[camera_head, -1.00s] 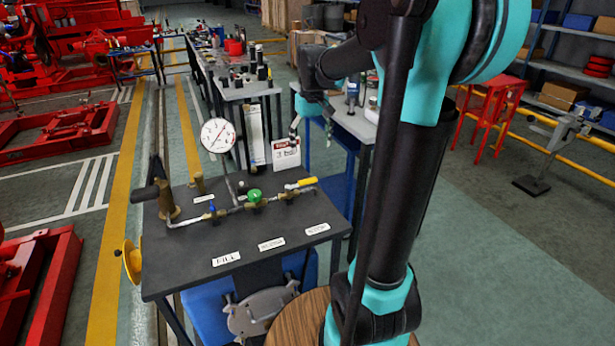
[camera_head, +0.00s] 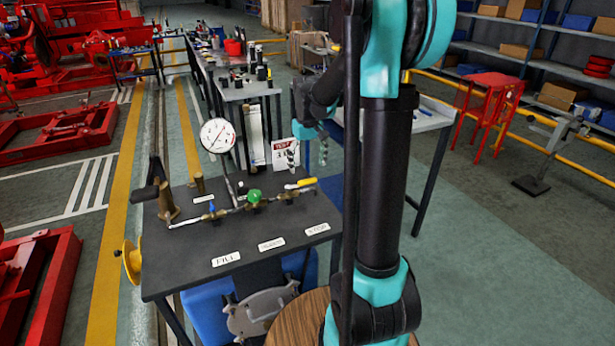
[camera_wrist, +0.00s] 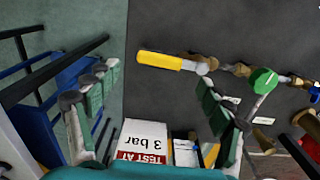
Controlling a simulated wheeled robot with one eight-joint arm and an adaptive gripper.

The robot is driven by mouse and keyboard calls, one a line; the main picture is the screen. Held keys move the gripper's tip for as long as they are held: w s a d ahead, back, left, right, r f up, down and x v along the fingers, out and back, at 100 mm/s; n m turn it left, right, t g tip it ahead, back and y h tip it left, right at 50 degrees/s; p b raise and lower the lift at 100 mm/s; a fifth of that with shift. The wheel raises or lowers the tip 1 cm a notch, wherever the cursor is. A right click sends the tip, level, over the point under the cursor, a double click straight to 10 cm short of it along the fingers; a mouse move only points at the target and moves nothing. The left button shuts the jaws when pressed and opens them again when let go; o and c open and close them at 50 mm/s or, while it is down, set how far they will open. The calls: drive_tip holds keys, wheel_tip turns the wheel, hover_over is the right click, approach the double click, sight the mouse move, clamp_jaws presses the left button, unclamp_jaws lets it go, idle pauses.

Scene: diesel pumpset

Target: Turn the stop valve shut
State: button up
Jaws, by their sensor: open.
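The stop valve is a lever with a yellow handle (camera_head: 300,183) at the right end of the bench pipe, behind the STOP label (camera_head: 317,229). The handle lies roughly in line with the pipe. In the wrist view the yellow handle (camera_wrist: 165,61) lies ahead of the fingers, with its grip end to the left. My gripper (camera_head: 307,154) is open and empty, a little behind and above the handle in the head view. In the wrist view my gripper (camera_wrist: 158,80) has its fingers wide apart, one to each side, and does not appear to touch the handle.
A green knob (camera_head: 254,196) and a blue-handled valve (camera_head: 212,208) sit further left on the pipe. A dial gauge (camera_head: 217,135) rises behind them. A "TEST AT 3 bar" sign (camera_wrist: 142,143) stands close by the gripper. The bench front (camera_head: 240,240) is mostly clear.

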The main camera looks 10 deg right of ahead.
sight(308, 180)
drive_tip(key=shift+f, duration=2.55)
drive_tip(key=shift+c, duration=0.6)
drive_tip(key=c, duration=1.6)
